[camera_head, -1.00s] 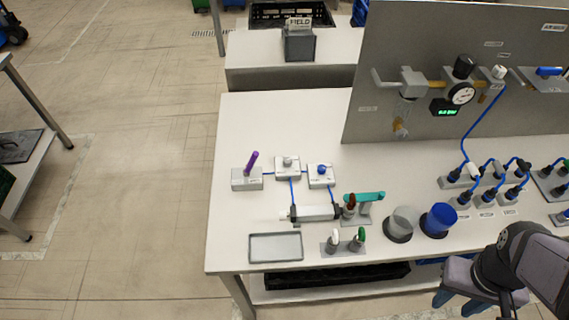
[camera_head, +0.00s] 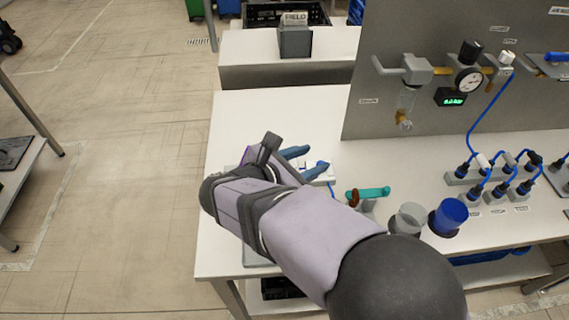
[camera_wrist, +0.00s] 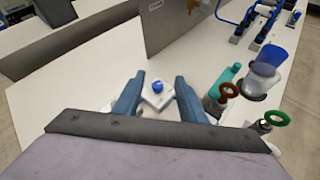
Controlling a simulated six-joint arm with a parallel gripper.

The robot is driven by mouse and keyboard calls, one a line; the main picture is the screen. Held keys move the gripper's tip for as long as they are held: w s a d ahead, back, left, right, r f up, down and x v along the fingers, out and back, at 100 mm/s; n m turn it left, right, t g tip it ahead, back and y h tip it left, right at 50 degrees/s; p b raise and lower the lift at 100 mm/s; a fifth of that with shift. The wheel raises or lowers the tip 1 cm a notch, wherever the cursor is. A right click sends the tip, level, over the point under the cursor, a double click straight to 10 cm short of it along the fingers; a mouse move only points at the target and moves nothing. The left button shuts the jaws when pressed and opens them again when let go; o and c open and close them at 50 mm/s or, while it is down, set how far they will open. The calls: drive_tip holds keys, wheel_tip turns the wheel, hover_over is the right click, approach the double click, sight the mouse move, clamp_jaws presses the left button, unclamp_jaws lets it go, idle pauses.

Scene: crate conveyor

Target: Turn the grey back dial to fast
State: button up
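My gripper (camera_head: 316,158) is over the left part of the bench, its two blue fingers apart with nothing held between them. In the wrist view, my gripper (camera_wrist: 158,78) has a white block with a blue dial (camera_wrist: 157,87) showing between and below its fingers. I cannot tell the height gap. The grey back dial cannot be made out now in either view; my arm and fingers cover that area. No fast marking is readable.
A teal-handled part (camera_head: 370,193), a clear cup (camera_head: 407,218) and a blue cup (camera_head: 446,216) stand right of my arm. An upright grey panel (camera_head: 390,104) with a gauge is behind. The bench's back left (camera_head: 270,115) is clear.

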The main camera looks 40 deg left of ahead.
drive_tip(key=s+a+f+n+y, duration=0.1)
drive_tip(key=s+a, duration=0.1)
drive_tip(key=s+a+f+n+y, duration=0.1)
drive_tip(key=s+a+n, duration=0.1)
drive_tip(key=a, duration=0.1)
drive_tip(key=s+a+f+n+y, duration=0.1)
drive_tip(key=s+a+f+n, duration=0.1)
drive_tip(key=shift+s+a+t, duration=0.2)
drive_tip(key=shift+s+t, duration=0.1)
drive_tip(key=shift+t, duration=0.1)
drive_tip(key=shift+p+x, duration=0.55)
drive_tip(key=shift+x, duration=3.2)
clamp_jaws()
drive_tip(key=shift+a+m+h+p, duration=0.15)
drive_tip(key=shift+m+h+p, duration=0.2)
drive_tip(key=shift+m+h, duration=0.4)
